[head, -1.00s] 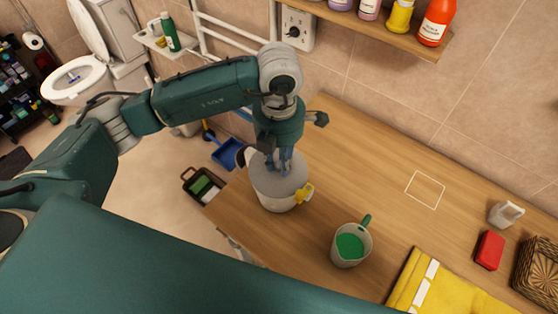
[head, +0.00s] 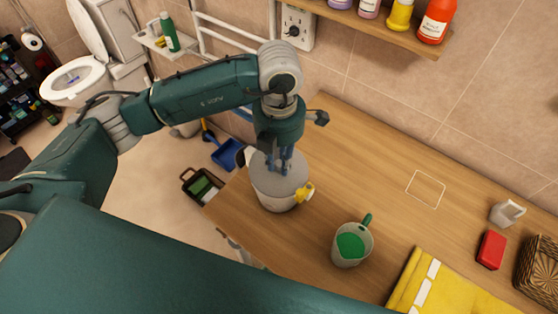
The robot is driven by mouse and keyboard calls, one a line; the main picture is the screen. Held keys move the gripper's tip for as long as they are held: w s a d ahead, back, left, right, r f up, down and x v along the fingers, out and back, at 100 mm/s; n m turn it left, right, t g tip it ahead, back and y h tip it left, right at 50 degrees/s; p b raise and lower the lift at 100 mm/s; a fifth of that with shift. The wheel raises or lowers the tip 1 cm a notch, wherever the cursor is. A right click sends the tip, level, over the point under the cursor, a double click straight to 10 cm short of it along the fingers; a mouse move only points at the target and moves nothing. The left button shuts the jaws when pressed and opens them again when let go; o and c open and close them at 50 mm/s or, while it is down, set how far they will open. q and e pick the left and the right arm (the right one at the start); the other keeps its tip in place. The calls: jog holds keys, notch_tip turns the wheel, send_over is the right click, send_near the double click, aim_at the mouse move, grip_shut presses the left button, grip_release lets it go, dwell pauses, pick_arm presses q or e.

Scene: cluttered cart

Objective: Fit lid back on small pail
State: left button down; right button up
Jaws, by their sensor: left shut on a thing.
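The small pail (head: 276,202) stands upright near the left end of the wooden counter, with a yellow piece (head: 304,193) at its right side. The grey lid (head: 292,183) lies over the pail's top and looks about level; I cannot tell whether its rim is fully seated. My left gripper (head: 280,171) points down at the middle of the lid and is shut on a part there, which its fingers mostly hide. My right gripper does not show.
A grey cup with green contents (head: 340,258) stands right of the pail. A yellow cloth (head: 405,283), a red block (head: 490,250), a pale dispenser (head: 506,213) and a wicker basket (head: 540,270) lie further right. A white square outline (head: 426,189) marks bare counter.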

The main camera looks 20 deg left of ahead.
pick_arm(q)
jog(key=shift+f, duration=0.45)
jog(key=shift+f+b, duration=0.15)
jog(key=shift+b, duration=0.4)
jog(key=c, duration=1.6)
grip_release()
jog(key=shift+o, duration=0.7)
jog(key=o, duration=0.4)
